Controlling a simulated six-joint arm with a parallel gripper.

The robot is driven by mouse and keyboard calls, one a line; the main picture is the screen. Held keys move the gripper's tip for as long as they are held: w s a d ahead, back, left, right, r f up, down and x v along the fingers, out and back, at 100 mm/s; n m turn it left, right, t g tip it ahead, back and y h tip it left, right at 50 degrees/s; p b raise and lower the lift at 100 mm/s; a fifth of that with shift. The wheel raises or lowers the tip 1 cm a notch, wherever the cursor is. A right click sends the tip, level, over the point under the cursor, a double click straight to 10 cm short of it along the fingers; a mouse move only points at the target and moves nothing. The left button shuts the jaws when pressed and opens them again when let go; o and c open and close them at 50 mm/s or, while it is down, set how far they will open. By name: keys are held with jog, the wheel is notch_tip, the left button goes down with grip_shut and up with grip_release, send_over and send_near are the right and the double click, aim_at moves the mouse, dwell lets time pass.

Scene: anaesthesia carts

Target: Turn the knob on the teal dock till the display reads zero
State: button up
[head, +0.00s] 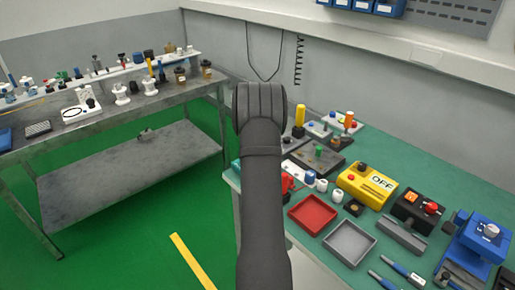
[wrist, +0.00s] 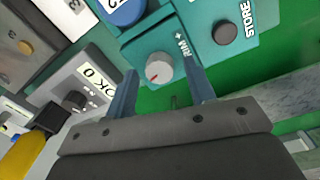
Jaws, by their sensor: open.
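The teal dock (wrist: 195,35) fills the top middle of the wrist view. Its pale grey round knob (wrist: 158,67) has a red pointer mark, with partly visible lettering and a plus sign beside it. A dark button (wrist: 223,33) sits by the word STORE. A round blue-rimmed part (wrist: 122,12) with a white face is cut off at the top edge, and I cannot read a number on it. My gripper (wrist: 163,75) is open, its two fingers on either side of the knob in the picture; contact is not clear. In the head view my arm hides the gripper and most of the dock.
A grey box (wrist: 72,85) with a dark knob and a white label lies left of the fingers. In the head view, a red tray (head: 312,213), grey tray (head: 350,243) and yellow OFF box (head: 366,186) stand right of my arm. A cluttered metal cart (head: 130,110) stands left.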

notch_tip(320, 180, up, 17)
jog(key=shift+s+a+r, duration=0.2)
jog(key=shift+a, duration=0.1)
dwell(0.4)
jog(key=f, duration=1.7)
jog(key=shift+w+d+f, duration=0.2)
jog(key=shift+d+f, duration=0.05)
jog(key=shift+d, duration=0.1)
